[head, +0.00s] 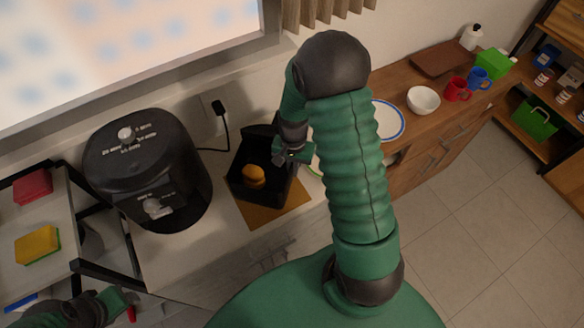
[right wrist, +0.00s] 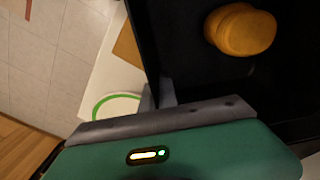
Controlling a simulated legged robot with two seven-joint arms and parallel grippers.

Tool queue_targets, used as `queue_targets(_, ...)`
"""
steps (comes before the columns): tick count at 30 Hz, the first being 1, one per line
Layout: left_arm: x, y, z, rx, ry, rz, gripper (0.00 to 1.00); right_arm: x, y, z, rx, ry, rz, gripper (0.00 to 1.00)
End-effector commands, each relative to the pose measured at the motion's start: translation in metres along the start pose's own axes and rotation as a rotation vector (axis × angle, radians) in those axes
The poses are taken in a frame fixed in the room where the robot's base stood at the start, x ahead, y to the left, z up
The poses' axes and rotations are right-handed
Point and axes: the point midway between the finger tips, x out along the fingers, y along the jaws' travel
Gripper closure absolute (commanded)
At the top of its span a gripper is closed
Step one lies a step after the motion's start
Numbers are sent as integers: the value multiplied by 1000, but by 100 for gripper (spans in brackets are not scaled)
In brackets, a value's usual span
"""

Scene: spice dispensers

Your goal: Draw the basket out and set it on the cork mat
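The black basket (head: 240,188) is out of the dark air fryer (head: 150,165) and stands over the cork mat (head: 275,213), whose front part shows. I cannot tell whether its base rests flat on the mat. A round orange-brown food piece (head: 253,176) lies inside; it also shows in the right wrist view (right wrist: 240,30). My right gripper (head: 300,153) is at the basket's right wall. In the right wrist view its fingers (right wrist: 158,95) sit close together with the basket wall between them. My left gripper (head: 122,303) is low at the left, away from the basket; its fingers are unclear.
A blue-rimmed plate (head: 388,120), white bowl (head: 423,100), red mug (head: 456,88) and blue mug (head: 478,79) stand on the wooden counter at the right. A rack with red (head: 33,186) and yellow (head: 37,245) sponges is at the left. A black plug cord hangs behind the basket.

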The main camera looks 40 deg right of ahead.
Motion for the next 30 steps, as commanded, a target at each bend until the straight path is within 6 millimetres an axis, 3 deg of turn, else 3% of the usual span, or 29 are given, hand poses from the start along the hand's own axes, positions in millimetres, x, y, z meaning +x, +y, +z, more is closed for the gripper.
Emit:
queue_targets(27,8,0,2,0,0,0,51,11,-1,0,-1,1,-1,100)
queue_targets(30,7,0,2,0,0,0,51,11,-1,0,-1,1,-1,87)
